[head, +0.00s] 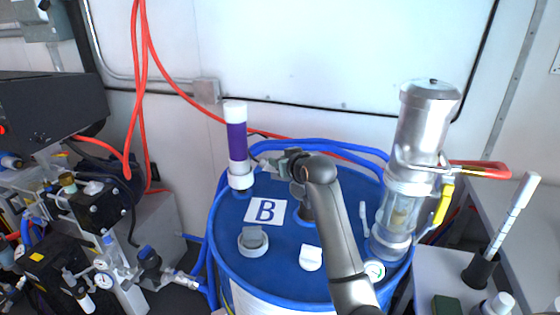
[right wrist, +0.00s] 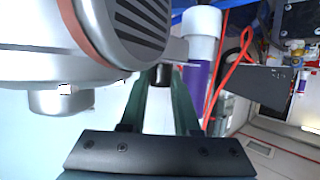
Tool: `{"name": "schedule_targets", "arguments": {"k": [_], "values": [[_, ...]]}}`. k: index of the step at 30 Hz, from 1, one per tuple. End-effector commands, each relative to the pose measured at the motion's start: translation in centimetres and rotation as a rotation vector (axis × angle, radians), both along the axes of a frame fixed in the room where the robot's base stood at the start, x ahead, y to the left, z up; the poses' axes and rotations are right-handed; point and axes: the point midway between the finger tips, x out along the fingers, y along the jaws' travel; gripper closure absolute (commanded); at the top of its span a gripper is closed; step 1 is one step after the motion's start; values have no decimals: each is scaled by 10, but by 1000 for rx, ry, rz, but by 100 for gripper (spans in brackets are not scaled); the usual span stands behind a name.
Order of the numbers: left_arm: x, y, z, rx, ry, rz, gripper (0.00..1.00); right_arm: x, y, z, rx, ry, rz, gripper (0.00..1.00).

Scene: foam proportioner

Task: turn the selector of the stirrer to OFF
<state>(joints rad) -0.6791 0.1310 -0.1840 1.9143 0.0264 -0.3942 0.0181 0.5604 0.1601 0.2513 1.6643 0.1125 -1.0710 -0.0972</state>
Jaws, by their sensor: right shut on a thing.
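My right gripper (head: 270,162) is over the blue drum (head: 232,273), its fingers pointing left toward the purple and white cylinder (head: 237,145). In the right wrist view, its two dark green fingers are shut on a small black piece at the silver body, which appears to be the selector (right wrist: 162,76) of the stirrer. The stirrer's silver body (right wrist: 60,30) fills the upper left there, with a copper-coloured ring and dark vents. In the head view, my right arm hides most of the stirrer. The selector's markings and position cannot be read. My left gripper is not in view.
Hoses and valves crowd the left.

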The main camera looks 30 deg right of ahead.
Motion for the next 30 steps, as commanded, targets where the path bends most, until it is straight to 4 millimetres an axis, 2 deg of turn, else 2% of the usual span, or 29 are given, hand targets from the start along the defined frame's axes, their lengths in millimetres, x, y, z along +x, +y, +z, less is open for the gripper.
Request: {"name": "schedule_targets", "arguments": {"k": [4,5,8,20,23,30], "values": [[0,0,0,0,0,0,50,0,0,0,1,0,-1,100],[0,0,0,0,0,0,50,0,0,0,1,0,-1,69],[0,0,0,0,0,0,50,0,0,0,1,0,-1,57],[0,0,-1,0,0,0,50,-6,1,3,0,-2,-2,57],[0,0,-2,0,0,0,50,-16,3,7,0,-2,-2,57],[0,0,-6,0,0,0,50,-54,10,22,-2,-3,-3,57]]}}
